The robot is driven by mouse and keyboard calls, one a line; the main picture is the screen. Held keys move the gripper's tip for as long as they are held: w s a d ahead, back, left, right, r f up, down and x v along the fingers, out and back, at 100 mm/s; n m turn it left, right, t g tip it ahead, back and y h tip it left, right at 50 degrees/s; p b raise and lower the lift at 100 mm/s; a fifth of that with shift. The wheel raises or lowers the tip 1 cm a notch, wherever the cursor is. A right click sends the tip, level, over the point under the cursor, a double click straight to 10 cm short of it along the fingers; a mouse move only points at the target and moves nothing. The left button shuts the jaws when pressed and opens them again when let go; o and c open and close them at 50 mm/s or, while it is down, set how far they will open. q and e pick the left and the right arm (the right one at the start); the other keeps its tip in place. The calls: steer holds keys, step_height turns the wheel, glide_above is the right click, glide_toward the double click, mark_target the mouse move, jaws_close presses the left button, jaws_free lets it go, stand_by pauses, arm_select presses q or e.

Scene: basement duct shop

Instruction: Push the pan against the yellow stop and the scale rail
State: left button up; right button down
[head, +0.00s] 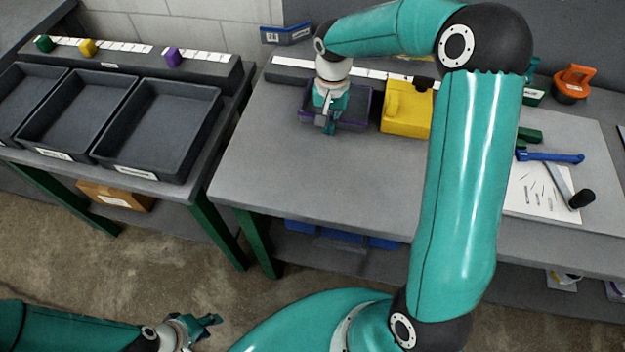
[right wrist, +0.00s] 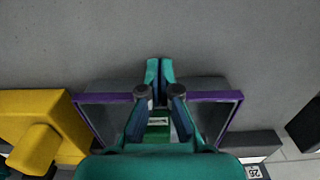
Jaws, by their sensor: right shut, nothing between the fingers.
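The dark pan with a purple rim (head: 364,104) lies flat on the bench in front of the scale rail (head: 290,70). The yellow stop (head: 405,108) stands just right of the pan, with a narrow gap between them in the head view. In the right wrist view, the purple rim (right wrist: 215,97) lies close beside the yellow stop (right wrist: 38,112). My right gripper (head: 328,128) is shut and empty, pointing down over the pan's front side; its fingertips (right wrist: 160,68) reach past the front rim. Contact between pan and rail is hidden. My left gripper (head: 211,320) hangs low, away from the bench.
Three dark trays (head: 157,173) stand on the left bench, with colored blocks (head: 87,47) behind them. A hammer (head: 580,199), blue-handled tool (head: 550,157) and paper (head: 530,195) lie on the right. The bench (head: 300,175) in front of the pan is clear.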

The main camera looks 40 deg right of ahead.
mark_target(327, 144)
steer(key=shift+r, duration=0.2)
steer(key=shift+s+d, duration=0.15)
steer(key=shift+d, duration=0.15)
steer(key=shift+s+a+f+b, duration=0.15)
steer(key=shift+s+a+b, duration=0.25)
steer(key=shift+a, duration=0.05)
steer(key=s+a, duration=0.1)
steer(key=a+b, duration=0.1)
steer(key=shift+s+a+f, duration=0.15)
steer(key=shift+s+a, duration=0.15)
steer(key=shift+s, duration=0.1)
arm_select(q)
steer(key=shift+s+a+f, duration=0.1)
steer(key=shift+s+f, duration=0.4)
steer(key=shift+f, duration=0.25)
arm_select(e)
step_height(327, 144, up, 10)
steer(key=shift+r, duration=0.2)
